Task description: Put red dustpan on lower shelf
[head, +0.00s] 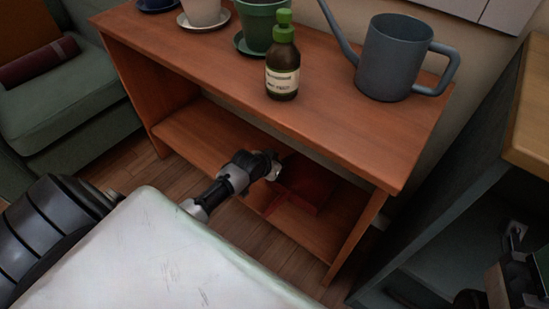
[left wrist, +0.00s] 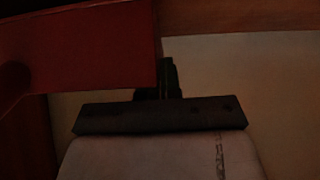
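The red dustpan (head: 312,188) is in shadow at the lower shelf (head: 205,135) of the brown wooden unit, toward its right half. Whether it rests fully on the board is hard to tell. My left gripper (head: 274,168) reaches in under the top board to the dustpan's left edge. In the left wrist view the dustpan (left wrist: 85,50) fills the upper left. Its edge meets the fingers (left wrist: 165,80), which are close together at the middle of the palm and partly covered by it; they look shut on this edge. My right gripper (head: 515,240) is at the far right, its fingers unclear.
The top board (head: 215,60) overhangs the lower shelf. It carries a grey watering can (head: 392,60), a brown bottle (head: 282,68), a green pot (head: 257,22) and a white pot (head: 202,10). A green armchair (head: 60,100) stands left, a dark cabinet (head: 455,165) right.

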